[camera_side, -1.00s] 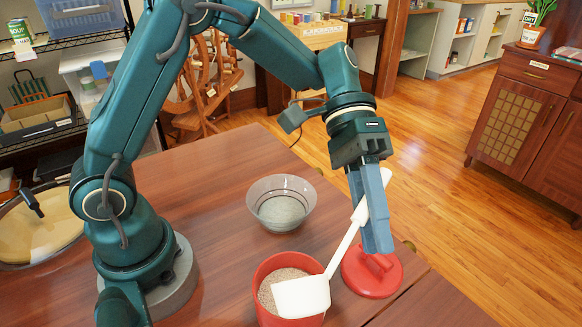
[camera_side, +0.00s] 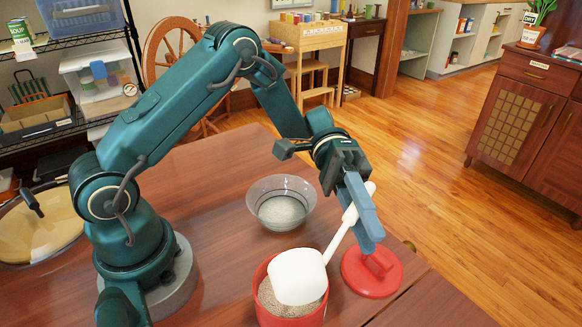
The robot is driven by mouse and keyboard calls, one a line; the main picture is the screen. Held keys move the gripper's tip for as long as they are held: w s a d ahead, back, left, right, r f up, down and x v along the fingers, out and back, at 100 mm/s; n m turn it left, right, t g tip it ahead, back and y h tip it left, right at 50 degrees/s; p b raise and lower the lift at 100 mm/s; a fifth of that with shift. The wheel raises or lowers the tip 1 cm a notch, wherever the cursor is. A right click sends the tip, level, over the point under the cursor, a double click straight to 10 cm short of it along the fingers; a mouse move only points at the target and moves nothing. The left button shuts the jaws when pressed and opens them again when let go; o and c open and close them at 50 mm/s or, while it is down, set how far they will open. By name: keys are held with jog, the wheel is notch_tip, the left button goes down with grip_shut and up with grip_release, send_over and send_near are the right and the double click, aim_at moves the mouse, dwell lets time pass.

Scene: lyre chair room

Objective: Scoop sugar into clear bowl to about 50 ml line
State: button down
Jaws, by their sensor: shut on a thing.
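My gripper (camera_side: 368,222) is shut on the handle of a white scoop (camera_side: 298,277). The scoop's head is tilted over the mouth of a red canister (camera_side: 293,316), which holds grainy, pale brown sugar (camera_side: 272,299). The head hides part of the sugar, and I cannot tell whether it touches it or carries any. The clear bowl (camera_side: 281,203) stands upright on the table behind the canister. It has a dark line around it and pale contents or a pale base low inside; I cannot tell which.
A red lid with a knob (camera_side: 372,272) lies on the table right of the canister, close below my gripper. A large bowl with yellowish contents (camera_side: 38,230) is at the far left. The wooden table (camera_side: 215,185) is clear around the clear bowl.

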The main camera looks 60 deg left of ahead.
jog(key=shift+a+f+h, duration=0.1)
jog(key=shift+f+h, duration=0.15)
jog(key=shift+h, duration=0.55)
jog(key=shift+g, duration=0.3)
jog(key=shift+w+a+f+h, duration=0.1)
jog(key=shift+f+h, duration=0.15)
jog(key=shift+h, duration=0.45)
jog(key=shift+g, duration=0.3)
jog(key=shift+a+f+h, duration=0.1)
jog(key=shift+f+h, duration=0.25)
jog(key=shift+h, duration=0.45)
jog(key=shift+r+y, duration=0.45)
jog(key=shift+y, duration=0.65)
